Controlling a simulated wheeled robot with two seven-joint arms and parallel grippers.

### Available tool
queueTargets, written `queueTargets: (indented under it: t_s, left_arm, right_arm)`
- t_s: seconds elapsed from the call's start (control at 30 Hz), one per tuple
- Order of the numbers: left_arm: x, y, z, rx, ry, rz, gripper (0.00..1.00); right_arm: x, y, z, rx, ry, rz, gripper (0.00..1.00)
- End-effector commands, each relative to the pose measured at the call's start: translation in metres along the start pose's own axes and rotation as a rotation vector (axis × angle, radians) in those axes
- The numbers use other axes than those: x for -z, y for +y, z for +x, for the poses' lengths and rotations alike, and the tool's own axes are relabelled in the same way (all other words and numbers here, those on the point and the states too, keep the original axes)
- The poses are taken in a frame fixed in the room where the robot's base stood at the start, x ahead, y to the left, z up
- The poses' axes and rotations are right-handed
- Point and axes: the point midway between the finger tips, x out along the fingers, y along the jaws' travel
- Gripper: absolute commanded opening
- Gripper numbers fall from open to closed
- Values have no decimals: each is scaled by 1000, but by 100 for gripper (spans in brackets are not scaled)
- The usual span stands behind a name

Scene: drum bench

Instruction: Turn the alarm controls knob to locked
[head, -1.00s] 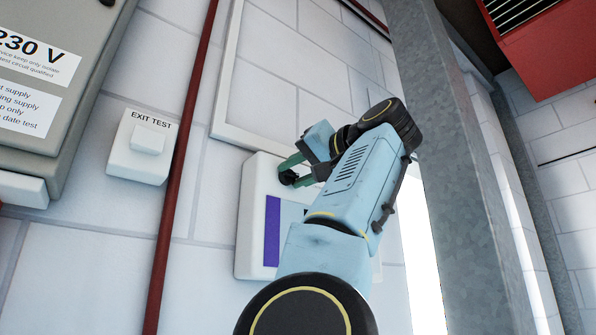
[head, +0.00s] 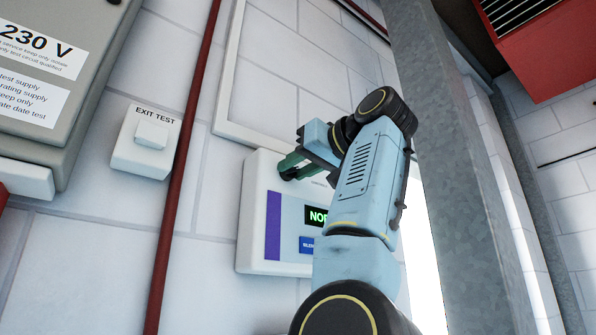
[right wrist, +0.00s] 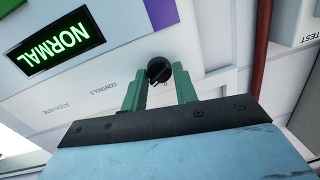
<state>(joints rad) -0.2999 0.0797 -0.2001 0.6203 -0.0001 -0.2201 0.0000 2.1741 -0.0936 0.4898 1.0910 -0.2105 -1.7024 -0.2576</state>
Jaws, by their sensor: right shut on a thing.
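The alarm panel (head: 255,255) is a white box on the wall with a purple stripe and a small blue button. Its green display (right wrist: 55,45) reads NORMAL in the right wrist view and is partly covered by my arm in the head view. The black controls knob (right wrist: 157,68) has the word CONTROLS printed beside it. My right gripper (right wrist: 160,85) is shut on the knob, with a green finger on either side. In the head view the right gripper (head: 287,170) is at the panel's upper left and hides most of the knob. My left gripper is out of view.
A dark red pipe (head: 178,165) runs down the wall left of the panel. An EXIT TEST box (head: 146,142) and a grey 230 V cabinet (head: 65,105) are farther left. A grey metal post (head: 455,150) stands close on the right.

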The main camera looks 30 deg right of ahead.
Motion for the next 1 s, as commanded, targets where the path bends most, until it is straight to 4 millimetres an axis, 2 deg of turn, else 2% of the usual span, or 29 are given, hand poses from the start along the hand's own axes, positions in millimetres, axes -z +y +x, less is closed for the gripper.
queueTargets:
  t_s: [0.7,1.0]
  left_arm:
    - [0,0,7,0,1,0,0]
    - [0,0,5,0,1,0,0]
  right_arm:
    - [4,-1,-2,-39,-43,-679,6]
    - [4,-2,-2,-51,-58,-910,6]
